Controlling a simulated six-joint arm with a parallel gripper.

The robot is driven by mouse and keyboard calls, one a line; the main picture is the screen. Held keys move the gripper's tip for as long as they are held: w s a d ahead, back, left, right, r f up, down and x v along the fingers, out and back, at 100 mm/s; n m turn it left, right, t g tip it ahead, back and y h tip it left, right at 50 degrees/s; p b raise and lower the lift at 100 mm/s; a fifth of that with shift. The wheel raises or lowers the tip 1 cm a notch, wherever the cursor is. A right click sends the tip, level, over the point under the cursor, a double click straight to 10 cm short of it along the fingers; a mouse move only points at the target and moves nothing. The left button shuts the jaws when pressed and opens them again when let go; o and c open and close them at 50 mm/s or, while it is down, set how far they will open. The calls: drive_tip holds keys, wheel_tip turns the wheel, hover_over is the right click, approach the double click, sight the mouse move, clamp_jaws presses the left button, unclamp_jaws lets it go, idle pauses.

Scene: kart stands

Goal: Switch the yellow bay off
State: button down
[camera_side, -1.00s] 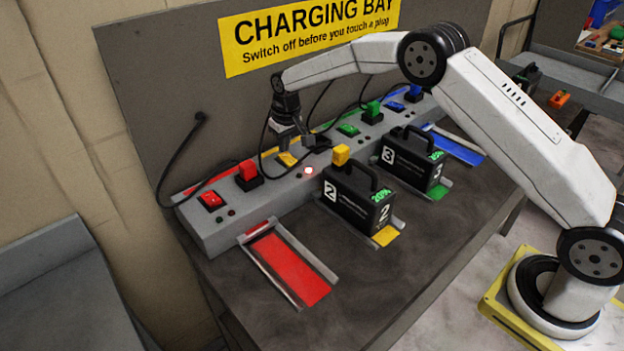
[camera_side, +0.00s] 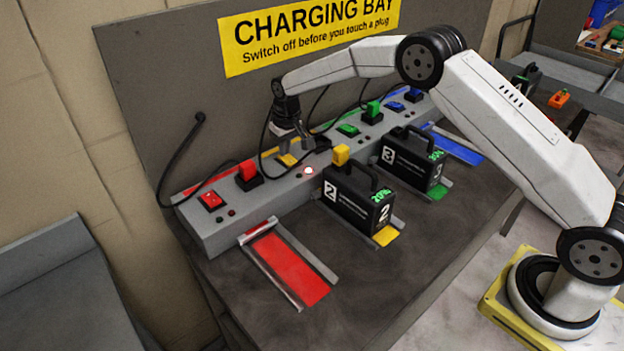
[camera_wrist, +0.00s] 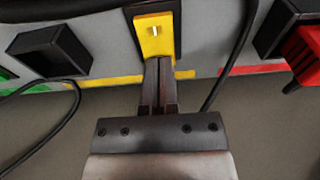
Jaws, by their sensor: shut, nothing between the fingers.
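My gripper (camera_side: 306,146) is shut and empty, just above and beside the switch. In the wrist view my fingertips (camera_wrist: 159,62) overlap the switch's near edge; I cannot tell if they touch it. A red lamp (camera_side: 308,171) near the yellow switch is lit. A yellow plug (camera_side: 341,154) is at the top of battery 2 (camera_side: 352,203).
A black socket (camera_wrist: 50,50) left of the switch is empty in the wrist view. A red plug (camera_side: 247,171) and red switch (camera_side: 210,200) are to the left. A green switch (camera_side: 348,130) and battery 3 (camera_side: 405,162) are to the right. Black cables loop near my gripper.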

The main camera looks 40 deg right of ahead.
sight(288, 157)
drive_tip(key=shift+f, duration=0.2)
drive_tip(key=shift+r, duration=3.6)
drive_tip(key=shift+s+r, duration=0.15)
drive_tip(key=shift+s, duration=0.3)
drive_tip(key=s+d+f, duration=0.1)
drive_tip(key=s+d, duration=0.1)
drive_tip(key=s, duration=3.1)
drive_tip(key=shift+d+f+t, duration=0.15)
drive_tip(key=shift+d+t, duration=0.1)
drive_tip(key=shift+t, duration=0.15)
